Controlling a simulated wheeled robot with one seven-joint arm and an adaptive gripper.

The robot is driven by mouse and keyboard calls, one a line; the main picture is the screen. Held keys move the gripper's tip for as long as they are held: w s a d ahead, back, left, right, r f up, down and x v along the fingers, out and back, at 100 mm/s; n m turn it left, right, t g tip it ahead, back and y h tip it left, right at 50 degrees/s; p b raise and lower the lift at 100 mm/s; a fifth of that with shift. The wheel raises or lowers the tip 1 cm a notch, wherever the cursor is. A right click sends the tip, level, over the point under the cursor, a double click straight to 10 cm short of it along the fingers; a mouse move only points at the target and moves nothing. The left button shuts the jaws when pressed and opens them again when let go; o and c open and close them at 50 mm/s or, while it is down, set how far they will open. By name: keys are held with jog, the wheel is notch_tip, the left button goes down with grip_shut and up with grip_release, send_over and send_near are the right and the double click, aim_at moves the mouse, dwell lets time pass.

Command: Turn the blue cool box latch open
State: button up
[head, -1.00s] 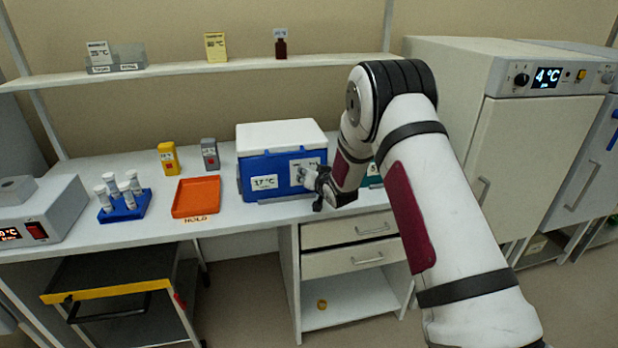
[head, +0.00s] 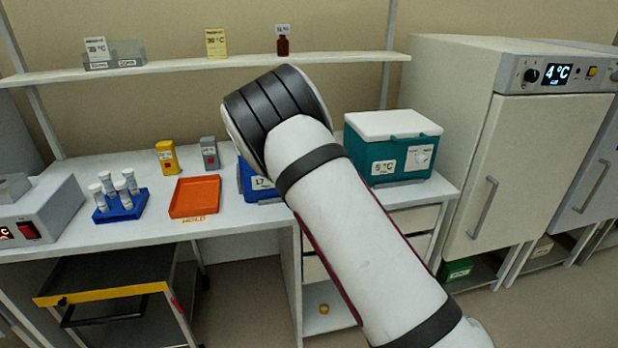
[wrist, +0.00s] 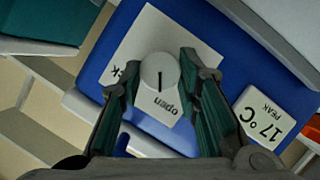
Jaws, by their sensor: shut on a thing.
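The blue cool box (head: 246,180) stands on the bench in the head view, mostly hidden behind my arm. In the wrist view its blue front (wrist: 215,45) carries a white latch plate (wrist: 150,40) and a "17 °C" label. The latch is a round grey knob (wrist: 160,72) with a short dark mark on the side facing the word "open". A partly hidden word ending in "ck" is at the left. My gripper (wrist: 161,66) is shut on the latch knob, a finger on either side. The head view does not show my gripper.
A teal cool box (head: 385,160) with a white lid stands to the right on the bench. An orange tray (head: 194,197), a blue tube rack (head: 122,206) and yellow (head: 167,158) and grey (head: 209,153) items are to the left. The incubator (head: 530,160) stands at the right.

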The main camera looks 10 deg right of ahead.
jog(key=shift+a+n+h+b, duration=0.1)
jog(key=shift+n+h+b, duration=0.25)
jog(key=shift+n, duration=0.45)
jog(key=shift+t+h, duration=0.25)
jog(key=shift+t, duration=0.05)
jog(key=o, duration=1.1)
jog(key=shift+o, duration=0.2)
jog(key=shift+f, duration=0.1)
jog(key=shift+s, duration=0.1)
jog(key=v, duration=1.1)
jog(key=shift+s+r, duration=0.2)
jog(key=shift+s, duration=0.15)
